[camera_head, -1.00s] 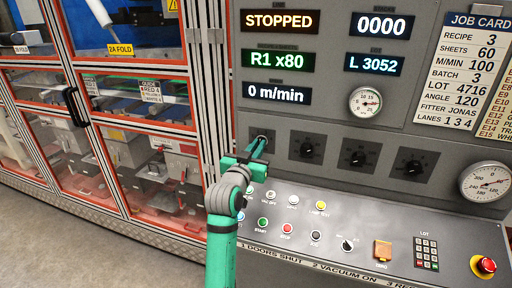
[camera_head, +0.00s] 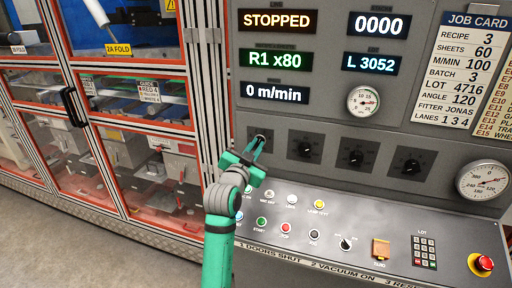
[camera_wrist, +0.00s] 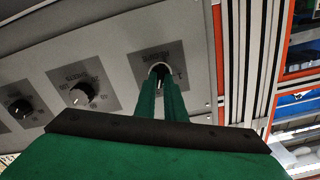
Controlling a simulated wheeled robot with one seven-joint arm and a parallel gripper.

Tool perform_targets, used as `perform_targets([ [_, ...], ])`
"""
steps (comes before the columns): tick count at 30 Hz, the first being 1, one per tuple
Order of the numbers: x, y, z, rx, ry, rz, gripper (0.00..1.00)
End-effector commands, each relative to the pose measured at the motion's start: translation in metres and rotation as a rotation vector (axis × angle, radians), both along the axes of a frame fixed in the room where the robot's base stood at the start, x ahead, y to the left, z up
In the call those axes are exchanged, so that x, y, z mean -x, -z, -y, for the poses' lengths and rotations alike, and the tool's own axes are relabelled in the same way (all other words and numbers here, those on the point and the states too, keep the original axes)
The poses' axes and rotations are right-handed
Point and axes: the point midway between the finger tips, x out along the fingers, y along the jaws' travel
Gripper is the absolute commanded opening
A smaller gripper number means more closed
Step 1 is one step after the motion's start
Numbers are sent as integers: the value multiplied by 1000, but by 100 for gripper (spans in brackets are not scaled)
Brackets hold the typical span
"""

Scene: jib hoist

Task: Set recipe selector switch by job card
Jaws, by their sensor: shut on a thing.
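The leftmost black rotary switch (camera_head: 262,135) of a row on the grey panel is partly hidden behind my gripper. My gripper (camera_head: 257,147) is shut on its knob; in the wrist view the two green fingers (camera_wrist: 163,88) straddle the knob (camera_wrist: 159,72). The job card (camera_head: 475,70) at upper right reads recipe 3, sheets 60, m/min 100, batch 3. The green display (camera_head: 276,60) reads R1 x80, and the display above it (camera_head: 279,21) reads STOPPED.
Three more rotary knobs (camera_head: 306,148) sit to the right along the row. Below them is a sloped panel with coloured buttons, a keypad (camera_head: 424,251) and a red emergency stop (camera_head: 483,264). A glazed machine cabinet (camera_head: 130,130) with red frames stands at left.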

Motion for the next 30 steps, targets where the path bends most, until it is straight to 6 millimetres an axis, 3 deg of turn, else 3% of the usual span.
perform_targets([
  [5,0,1,0,0,-1,-2,0],
  [6,0,1,0,0,-1,-2,19],
  [8,0,1,0,0,-1,-2,28],
  [20,7,1,-3,2,0,-1,28],
  [30,63,1,-22,3,-2,0,28],
])
